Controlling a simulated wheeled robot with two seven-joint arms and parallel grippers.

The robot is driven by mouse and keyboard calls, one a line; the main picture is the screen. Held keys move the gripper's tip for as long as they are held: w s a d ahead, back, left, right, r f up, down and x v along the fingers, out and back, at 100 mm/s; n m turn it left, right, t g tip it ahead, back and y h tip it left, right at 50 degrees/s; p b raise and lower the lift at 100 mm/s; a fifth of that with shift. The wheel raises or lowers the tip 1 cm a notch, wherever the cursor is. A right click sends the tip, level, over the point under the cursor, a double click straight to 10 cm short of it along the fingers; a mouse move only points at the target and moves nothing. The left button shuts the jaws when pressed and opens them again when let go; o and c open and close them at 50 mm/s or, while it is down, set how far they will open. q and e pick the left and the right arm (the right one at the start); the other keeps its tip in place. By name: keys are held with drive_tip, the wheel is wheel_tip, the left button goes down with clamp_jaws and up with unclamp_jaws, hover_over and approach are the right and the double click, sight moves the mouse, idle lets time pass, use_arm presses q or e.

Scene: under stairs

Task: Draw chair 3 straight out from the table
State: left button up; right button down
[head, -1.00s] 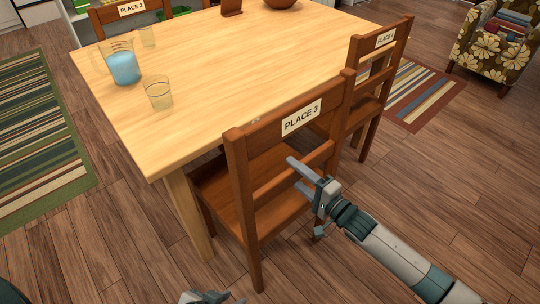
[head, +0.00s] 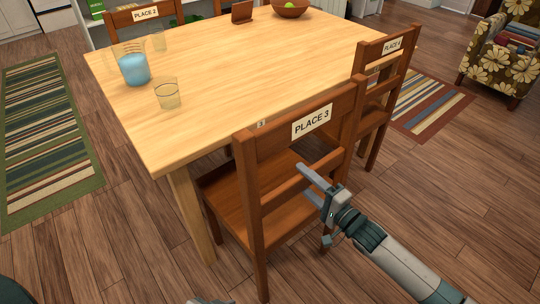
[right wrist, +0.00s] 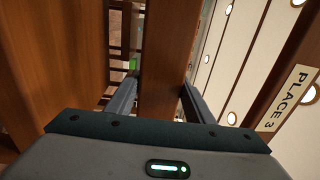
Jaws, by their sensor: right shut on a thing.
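Chair 3 (head: 250,207), brown wood with a PLACE 3 label (head: 312,122), stands upright at the table's (head: 215,105) near long side. Its back faces me and the front of its seat is hidden under the tabletop. My right gripper (head: 318,182) is at the right part of the chair's back, below the label, shut on the back's wood. In the right wrist view the fingers (right wrist: 155,100) lie on both sides of a brown wooden bar (right wrist: 165,60). A grey part at the head view's bottom edge may be my left gripper; its jaws cannot be made out.
Another labelled chair (head: 375,88) stands close to the right of chair 3. A blue-filled jug (head: 134,69) and a glass (head: 167,94) stand on the table. A striped rug (head: 50,130) lies left.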

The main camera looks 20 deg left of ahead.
drive_tip(key=shift+s+f, duration=0.2)
drive_tip(key=shift+f, duration=0.35)
drive_tip(key=shift+s+f, duration=0.15)
drive_tip(key=shift+f, duration=0.4)
drive_tip(key=c, duration=0.9)
unclamp_jaws()
drive_tip(key=shift+a+f, duration=0.1)
drive_tip(key=shift+a, duration=0.05)
drive_tip(key=shift+o, duration=0.9)
drive_tip(key=shift+w+a+f, duration=0.15)
drive_tip(key=shift+w+a, duration=0.05)
drive_tip(key=shift+w, duration=0.1)
drive_tip(key=shift+d+r, duration=0.15)
drive_tip(key=shift+r, duration=0.25)
drive_tip(key=shift+d, duration=0.1)
